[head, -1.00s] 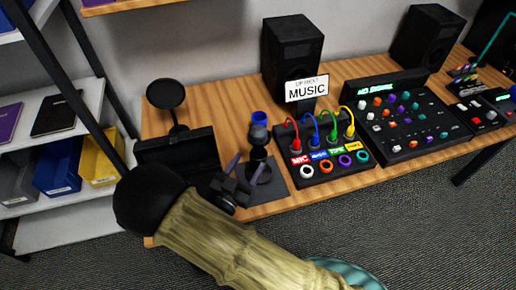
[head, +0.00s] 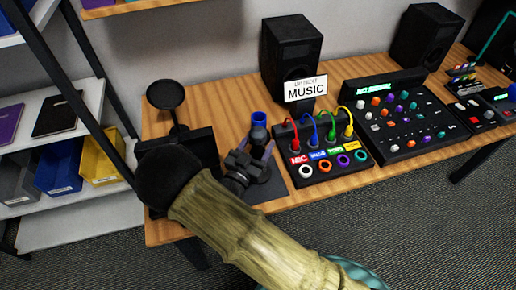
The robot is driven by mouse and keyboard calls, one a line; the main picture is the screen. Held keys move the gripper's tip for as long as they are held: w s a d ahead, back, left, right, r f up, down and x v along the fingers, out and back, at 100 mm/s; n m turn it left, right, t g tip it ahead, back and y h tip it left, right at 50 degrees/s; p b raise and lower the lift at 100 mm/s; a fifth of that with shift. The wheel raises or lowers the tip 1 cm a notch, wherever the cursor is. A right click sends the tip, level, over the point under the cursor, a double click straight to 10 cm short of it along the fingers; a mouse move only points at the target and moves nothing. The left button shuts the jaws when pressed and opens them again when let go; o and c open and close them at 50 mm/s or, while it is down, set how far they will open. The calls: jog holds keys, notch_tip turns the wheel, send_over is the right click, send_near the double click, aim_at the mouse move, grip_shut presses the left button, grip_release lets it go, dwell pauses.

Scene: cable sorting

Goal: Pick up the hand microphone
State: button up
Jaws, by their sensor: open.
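The hand microphone (head: 259,118) stands upright on a dark mat at the front of the wooden table, left of the patch box. The microphone's lower part is partly hidden by the gripper.
Right of the microphone is a patch box (head: 333,173) with coloured cables, a "MUSIC" sign (head: 305,89) behind it. A mixer (head: 403,114) and speakers (head: 291,47) stand beyond. A round black disc on a stand (head: 166,95) and an open black case (head: 203,147) are at left.

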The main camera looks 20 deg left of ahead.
aim_at(258, 129)
dwell(0.5)
grip_shut()
notch_tip(258, 129, up, 10)
jog(key=shift+r, duration=0.1)
dwell(0.5)
dwell(0.5)
